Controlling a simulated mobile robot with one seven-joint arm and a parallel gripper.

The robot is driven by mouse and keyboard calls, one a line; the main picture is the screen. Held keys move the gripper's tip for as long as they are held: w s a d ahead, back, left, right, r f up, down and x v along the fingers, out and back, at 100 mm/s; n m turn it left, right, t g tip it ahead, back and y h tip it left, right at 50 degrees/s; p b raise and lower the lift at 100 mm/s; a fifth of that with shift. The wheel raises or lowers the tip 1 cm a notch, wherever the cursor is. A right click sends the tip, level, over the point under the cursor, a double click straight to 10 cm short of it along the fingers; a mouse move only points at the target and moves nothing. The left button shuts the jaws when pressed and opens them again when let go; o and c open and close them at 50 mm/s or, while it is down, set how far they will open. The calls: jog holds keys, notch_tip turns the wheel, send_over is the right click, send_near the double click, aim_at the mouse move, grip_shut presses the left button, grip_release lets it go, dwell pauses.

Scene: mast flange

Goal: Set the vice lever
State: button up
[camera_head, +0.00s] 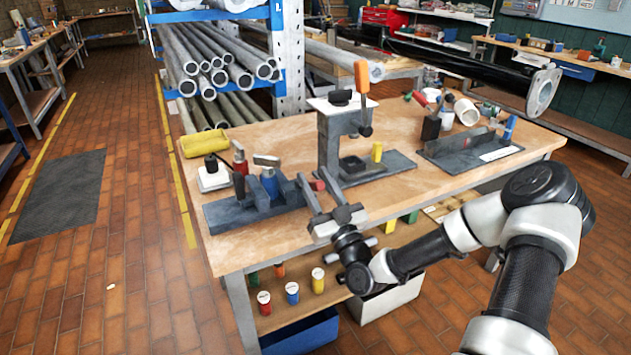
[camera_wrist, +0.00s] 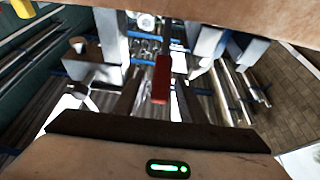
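The vice (camera_head: 262,200), a dark grey base with upright jaws, stands on the left part of the workbench. A small red grip (camera_head: 317,185), apparently the end of its lever, shows at the vice's right side, close to my gripper (camera_head: 322,192). In the wrist view a red bar (camera_wrist: 161,80) stands in the gap between my two fingers, with space above and below it. My gripper is open and does not appear to touch the bar. Part of the vice's right end is hidden behind my gripper in the head view.
A press with an orange handle (camera_head: 361,80) stands mid-bench, just behind my gripper. A fixture with a blue handle (camera_head: 509,127) is at the right. A yellow block (camera_head: 205,143) lies at the bench's back left. Bare bench top (camera_head: 245,253) shows in front of the vice.

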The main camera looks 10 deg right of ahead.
grip_shut()
jog(key=shift+r, duration=0.1)
